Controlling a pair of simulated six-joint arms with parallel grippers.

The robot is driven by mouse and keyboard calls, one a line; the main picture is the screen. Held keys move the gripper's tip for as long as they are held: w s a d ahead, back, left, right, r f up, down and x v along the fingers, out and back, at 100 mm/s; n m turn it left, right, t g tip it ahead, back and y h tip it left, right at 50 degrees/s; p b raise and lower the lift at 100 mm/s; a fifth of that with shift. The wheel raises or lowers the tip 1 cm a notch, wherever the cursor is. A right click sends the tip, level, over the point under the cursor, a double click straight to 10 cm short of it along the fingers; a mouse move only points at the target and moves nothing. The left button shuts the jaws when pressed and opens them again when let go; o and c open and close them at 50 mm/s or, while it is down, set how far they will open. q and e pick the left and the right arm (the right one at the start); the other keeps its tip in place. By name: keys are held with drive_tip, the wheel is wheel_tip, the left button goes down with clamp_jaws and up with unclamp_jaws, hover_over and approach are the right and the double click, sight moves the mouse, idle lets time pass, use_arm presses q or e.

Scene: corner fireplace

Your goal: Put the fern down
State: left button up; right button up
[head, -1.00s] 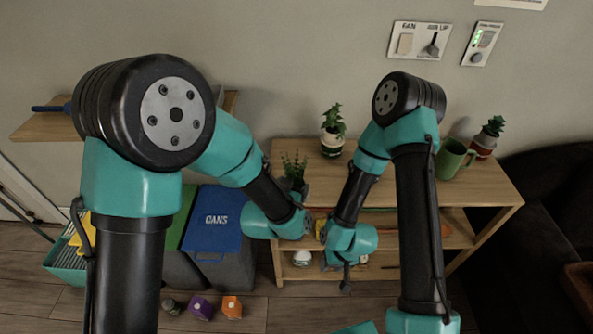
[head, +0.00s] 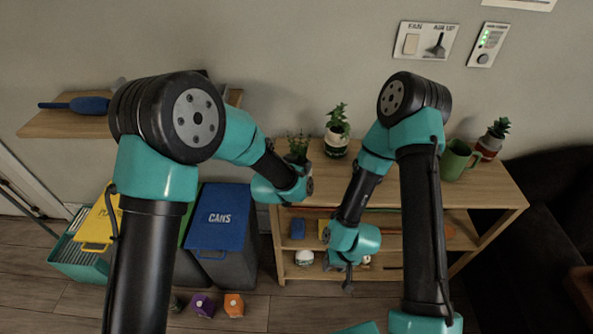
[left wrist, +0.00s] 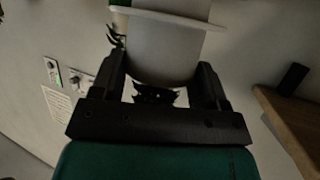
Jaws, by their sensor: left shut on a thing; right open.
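The fern (head: 298,142), thin green fronds in a pot, shows in the head view at the left end of the wooden shelf's top (head: 405,183). My left arm partly covers its pot. In the left wrist view the pale grey pot (left wrist: 165,50) sits between the fingers of my left gripper (left wrist: 161,74), which is shut on it. I cannot tell whether the pot touches the shelf top. My right gripper (head: 348,274) is open, low in front of the shelf, its fingers hard to make out.
A potted plant (head: 337,145) stands right of the fern, near the wall. A green mug (head: 455,160) and another plant (head: 492,140) stand at the shelf's right. The blue-lidded cans bin (head: 218,225) is left of the shelf. Free room lies mid-shelf, partly behind my right arm.

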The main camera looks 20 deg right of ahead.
use_arm(q)
drive_tip(key=shift+f, duration=1.45)
drive_tip(key=shift+f, duration=0.2)
drive_tip(key=o, duration=1)
drive_tip(key=shift+o, duration=0.2)
drive_tip(key=shift+r, duration=0.15)
drive_tip(key=shift+s+a+r, duration=0.3)
drive_tip(key=shift+s+a, duration=0.05)
drive_tip(key=shift+s, duration=0.1)
drive_tip(key=v, duration=1)
drive_tip(key=shift+s+a+r, duration=0.2)
drive_tip(key=shift+s, duration=0.1)
